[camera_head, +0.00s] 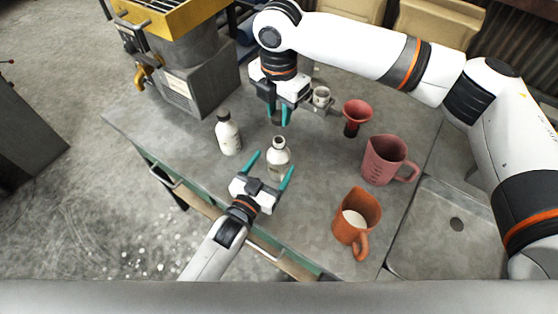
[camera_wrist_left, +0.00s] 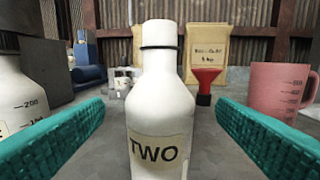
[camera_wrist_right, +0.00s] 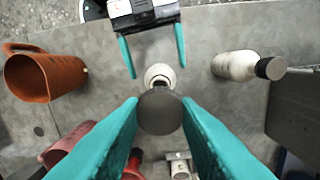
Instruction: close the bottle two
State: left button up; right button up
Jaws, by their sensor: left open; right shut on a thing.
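Bottle two (camera_head: 279,160) is a white bottle standing upright on the bench. Its label reads TWO in the left wrist view (camera_wrist_left: 160,130), where its white neck has a dark ring and no cap. My left gripper (camera_head: 271,161) is open, with one finger on each side of the bottle and a visible gap to both. My right gripper (camera_head: 279,115) points down behind and above the bottle in the head view. It is shut on a dark round cap (camera_wrist_right: 160,112). In the right wrist view the cap partly overlaps the bottle's pale mouth (camera_wrist_right: 159,75).
A second white bottle (camera_head: 228,135) with a dark cap stands to the left. A red funnel (camera_head: 356,112), a pink measuring jug (camera_head: 385,160) and an orange jug (camera_head: 352,228) stand to the right.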

aim_at(282, 150)
pick_arm(q)
jog(key=x, duration=0.6)
jog(key=c, duration=1.5)
pick_arm(e)
jog(key=shift+f, duration=2.5)
jog(key=shift+f, duration=0.15)
jog(key=shift+f, duration=0.75)
jog(key=shift+f, duration=0.55)
